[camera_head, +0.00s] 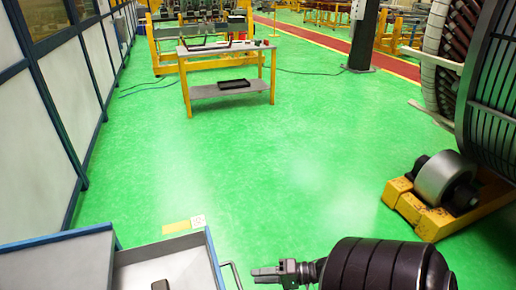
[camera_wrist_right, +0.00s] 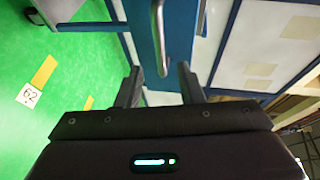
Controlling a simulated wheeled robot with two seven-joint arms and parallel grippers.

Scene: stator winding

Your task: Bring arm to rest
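My right gripper (camera_head: 268,273) is at the bottom of the head view, with its dark arm coming in from the lower right. It points left toward the grey cart (camera_head: 60,262) with blue edges. In the right wrist view the gripper (camera_wrist_right: 159,76) has its two dark fingers spread apart, with nothing held. A curved metal handle (camera_wrist_right: 159,35) on a blue panel shows between and beyond the fingers. I cannot tell how far away it is. My left gripper is not in view.
A work table (camera_head: 225,90) with yellow legs stands at the back. A large stator (camera_head: 490,100) and a yellow roller stand (camera_head: 430,218) are at the right. A panelled wall (camera_head: 40,130) runs along the left. The green floor (camera_head: 270,160) between is clear.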

